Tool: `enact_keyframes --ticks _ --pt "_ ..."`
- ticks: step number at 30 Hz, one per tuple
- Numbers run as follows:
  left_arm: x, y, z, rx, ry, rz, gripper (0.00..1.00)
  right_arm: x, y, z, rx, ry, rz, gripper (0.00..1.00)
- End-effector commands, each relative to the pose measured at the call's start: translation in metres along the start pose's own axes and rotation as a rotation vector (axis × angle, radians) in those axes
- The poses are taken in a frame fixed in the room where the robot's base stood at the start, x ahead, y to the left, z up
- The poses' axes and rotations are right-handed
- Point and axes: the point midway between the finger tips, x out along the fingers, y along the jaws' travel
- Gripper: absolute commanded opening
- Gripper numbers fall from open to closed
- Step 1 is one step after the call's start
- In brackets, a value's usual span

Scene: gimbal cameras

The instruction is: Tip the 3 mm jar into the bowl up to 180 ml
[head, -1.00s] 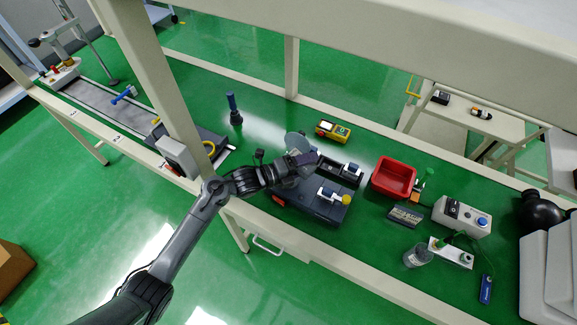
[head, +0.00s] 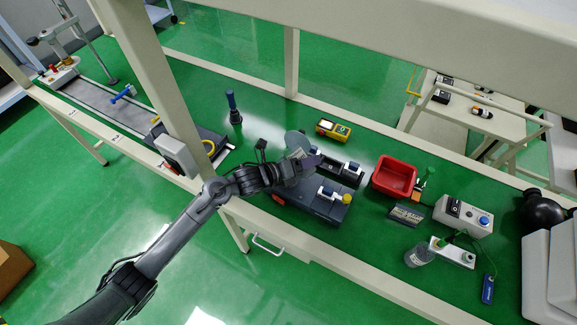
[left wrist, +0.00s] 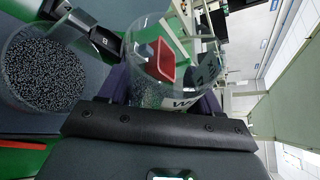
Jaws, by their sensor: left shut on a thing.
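My left gripper (head: 308,162) is shut on a clear jar, whose wall (left wrist: 215,65) and dark lettering show in the left wrist view. The jar is tilted. Small grains (left wrist: 150,92) lie against its lower side. A clear round bowl (left wrist: 45,68) with a layer of dark, speckled grains stands beside the jar in that view. Its volume marks cannot be read. No falling stream of grains can be made out. In the head view, a pale translucent round shape (head: 297,140) shows behind the gripper; I cannot tell whether it is jar or bowl. My right gripper is not in view.
A red bin (head: 394,177), a yellow meter (head: 333,130), a clear container (head: 419,255) and a switch box (head: 463,215) stand around on the green bench. A blue-topped tool (head: 233,108) stands at left.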

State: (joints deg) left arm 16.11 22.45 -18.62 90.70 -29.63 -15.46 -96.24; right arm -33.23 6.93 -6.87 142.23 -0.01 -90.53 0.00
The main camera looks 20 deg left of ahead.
Motion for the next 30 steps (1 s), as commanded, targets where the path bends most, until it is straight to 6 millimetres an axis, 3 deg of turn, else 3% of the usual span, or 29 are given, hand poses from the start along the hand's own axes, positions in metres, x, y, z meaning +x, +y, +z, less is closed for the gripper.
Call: enact_keyframes --ticks 2,6,15,30 --pt "0.004 0.011 -0.005 0.082 -0.009 0.031 0.19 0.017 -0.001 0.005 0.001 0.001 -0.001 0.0" --pt "0.001 0.003 -0.001 0.246 -0.029 0.097 0.19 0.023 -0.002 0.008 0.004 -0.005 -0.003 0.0" --pt "0.01 0.003 -0.023 0.527 -0.063 0.216 0.19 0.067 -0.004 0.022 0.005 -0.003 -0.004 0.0" --pt "0.018 0.008 -0.04 0.753 -0.089 0.311 0.19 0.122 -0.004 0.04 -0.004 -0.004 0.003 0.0"
